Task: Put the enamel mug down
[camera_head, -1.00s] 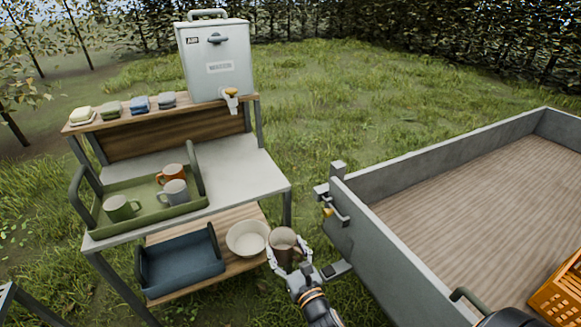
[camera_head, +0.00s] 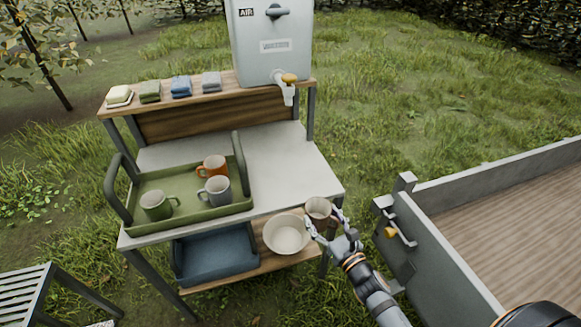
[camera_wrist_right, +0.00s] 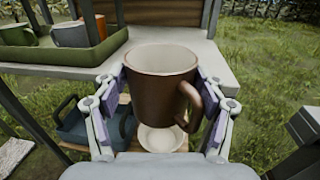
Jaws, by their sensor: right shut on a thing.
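A brown enamel mug (camera_head: 318,211) with a pale inside is held upright in my right gripper (camera_head: 330,226), near the front right corner of the white worktop (camera_head: 285,165). The right wrist view shows the mug (camera_wrist_right: 160,95) between the two fingers of the gripper (camera_wrist_right: 158,112), its handle turned to the right. The worktop edge lies behind the mug there, and a pale bowl shows below it. My left gripper is not in view.
A green tray (camera_head: 190,219) on the worktop holds an orange mug (camera_head: 212,166), a grey mug (camera_head: 216,190) and a green mug (camera_head: 156,205). On the lower shelf are a cream bowl (camera_head: 287,234) and a blue tray (camera_head: 214,258). A water container (camera_head: 270,45) stands behind. The worktop's right part is clear. A trailer (camera_head: 440,250) stands at right.

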